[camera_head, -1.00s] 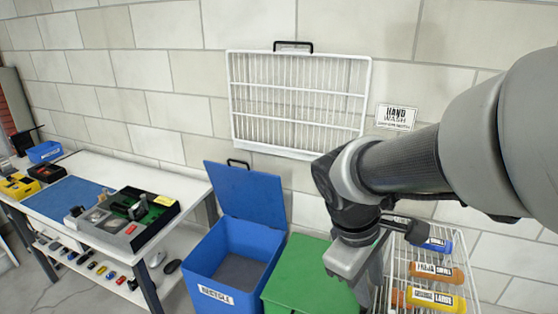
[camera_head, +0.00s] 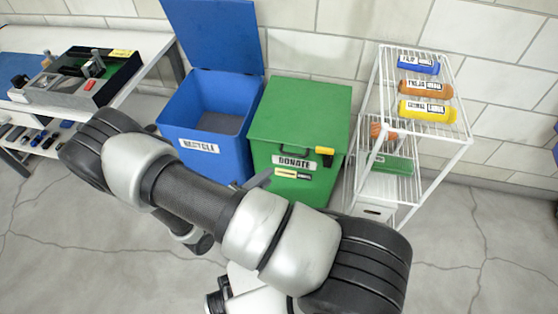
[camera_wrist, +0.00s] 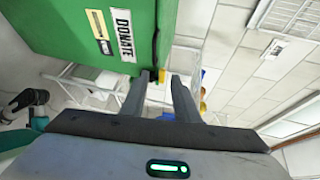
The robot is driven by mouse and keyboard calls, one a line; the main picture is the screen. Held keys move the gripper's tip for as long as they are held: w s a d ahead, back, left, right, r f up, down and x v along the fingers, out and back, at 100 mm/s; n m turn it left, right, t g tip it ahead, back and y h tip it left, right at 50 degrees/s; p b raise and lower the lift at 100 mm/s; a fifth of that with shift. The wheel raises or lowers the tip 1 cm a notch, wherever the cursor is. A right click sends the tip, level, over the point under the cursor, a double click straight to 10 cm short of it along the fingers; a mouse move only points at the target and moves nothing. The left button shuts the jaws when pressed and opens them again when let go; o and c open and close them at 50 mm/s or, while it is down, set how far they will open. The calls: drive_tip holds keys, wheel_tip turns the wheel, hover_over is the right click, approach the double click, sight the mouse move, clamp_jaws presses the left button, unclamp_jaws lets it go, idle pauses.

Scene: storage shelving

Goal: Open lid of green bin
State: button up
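The green bin (camera_head: 299,120) with a DONATE label (camera_head: 300,162) stands between the blue bin and the wire rack, its lid (camera_head: 302,108) shut. A dark handle (camera_head: 293,152) and a yellow piece (camera_head: 324,155) are at the lid's front edge. The green bin (camera_wrist: 60,30) fills the upper left of the wrist view, appearing rotated. My gripper (camera_wrist: 161,76) is open there, its two fingers apart and their tips near the dark and yellow parts at the bin's edge. I cannot tell whether they touch. In the head view my arm hides most of the gripper.
The blue RECYCLE bin (camera_head: 174,125) stands open on the left, its lid (camera_head: 215,35) raised. A white wire rack (camera_head: 455,137) with several bottles stands close on the right. A workbench (camera_head: 160,50) is at the left. Open floor (camera_head: 470,240) lies at the lower right.

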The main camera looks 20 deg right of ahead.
sight(293, 154)
drive_tip(key=shift+n+t, duration=0.4)
drive_tip(key=shift+n, duration=0.4)
drive_tip(key=b+x, duration=0.1)
drive_tip(key=x, duration=0.4)
drive_tip(key=f+b+x, duration=0.1)
drive_tip(key=x, duration=0.5)
drive_tip(key=f+b+x, duration=0.1)
drive_tip(key=x, duration=0.5)
drive_tip(key=shift+w+a+f, duration=0.15)
clamp_jaws()
